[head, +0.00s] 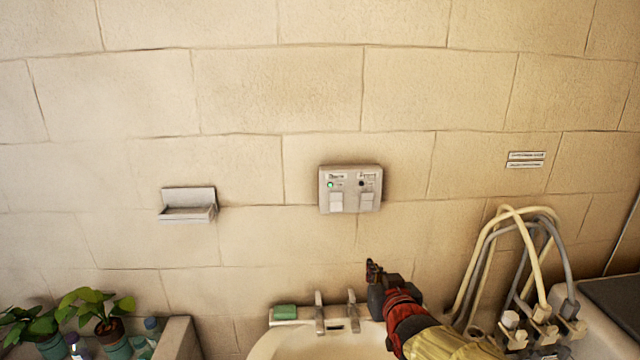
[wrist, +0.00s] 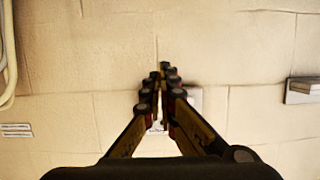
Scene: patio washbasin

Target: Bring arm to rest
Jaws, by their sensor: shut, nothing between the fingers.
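My gripper (head: 372,268) is in the lower middle of the head view, at the end of my red and yellow arm. It is above the back of the washbasin (head: 262,350), near the taps, and below the switch box on the wall. In the wrist view my gripper's fingers (wrist: 167,72) are closed together at the tips with nothing between them. The switch box (head: 350,189) is pale grey with two rocker switches. A green light shows on its left side, and the right indicator is dark. In the wrist view the fingers partly hide the box (wrist: 195,98).
Two taps (head: 352,312) and a green soap bar (head: 285,312) are at the basin's back. Cream and grey hoses (head: 487,255) rise at the right. A small wall shelf (head: 188,206) is at the left. Potted plants (head: 112,325) stand lower left. The upper wall is clear.

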